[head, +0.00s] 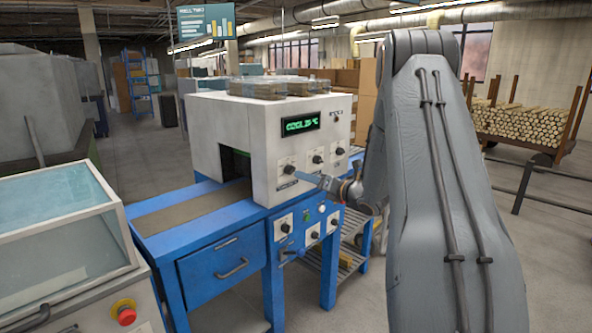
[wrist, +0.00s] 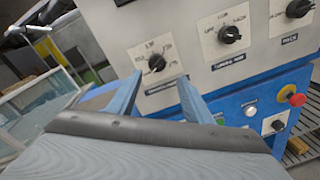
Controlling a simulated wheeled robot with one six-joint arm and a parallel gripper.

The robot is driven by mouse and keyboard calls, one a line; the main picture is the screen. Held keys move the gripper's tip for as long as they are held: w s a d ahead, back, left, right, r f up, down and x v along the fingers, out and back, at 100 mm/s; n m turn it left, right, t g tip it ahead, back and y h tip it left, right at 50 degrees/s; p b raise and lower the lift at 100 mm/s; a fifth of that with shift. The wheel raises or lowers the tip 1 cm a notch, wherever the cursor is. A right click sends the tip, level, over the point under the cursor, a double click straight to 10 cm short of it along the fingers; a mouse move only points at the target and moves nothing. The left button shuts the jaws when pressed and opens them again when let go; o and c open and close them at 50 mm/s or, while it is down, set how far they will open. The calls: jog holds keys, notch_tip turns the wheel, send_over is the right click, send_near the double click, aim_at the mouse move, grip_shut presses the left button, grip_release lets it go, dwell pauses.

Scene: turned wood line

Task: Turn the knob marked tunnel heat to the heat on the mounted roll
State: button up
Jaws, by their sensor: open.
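The white tunnel machine (head: 222,122) stands on a blue frame, with a row of black knobs on white dial plates. The left knob (wrist: 157,62) shows between and just beyond my fingertips in the wrist view; it is also in the head view (head: 289,169). The middle knob (wrist: 230,34) and right knob (wrist: 297,8) sit to its right. The labels are too blurred to tell which says tunnel heat. My gripper (wrist: 159,78) is open and empty, its blue fingers apart, in front of the left knob. I cannot make out a mounted roll.
A green-lit display (head: 300,123) sits above the knobs. Lower blue panel holds more knobs and a red emergency button (wrist: 297,99). A conveyor belt (head: 190,212) enters the tunnel at left. A glass-lidded machine (head: 65,225) stands at front left. Open floor lies behind.

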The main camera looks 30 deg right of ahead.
aim_at(294, 171)
jog(key=shift+w+a+r+n+y+p, duration=0.1)
jog(key=shift+w+a+n+y+p, duration=0.25)
jog(key=shift+w, duration=0.75)
jog(key=shift+w+a+r+n+y+p, duration=0.1)
jog(key=shift+w+a+n+p, duration=0.3)
jog(key=shift+w, duration=0.7)
jog(key=shift+w+a+r+n+y+p, duration=0.1)
jog(key=shift+w+a+n+y+p, duration=0.25)
jog(key=shift+w, duration=0.75)
jog(key=shift+d, duration=0.15)
jog(key=c, duration=1.1)
jog(key=shift+o, duration=0.2)
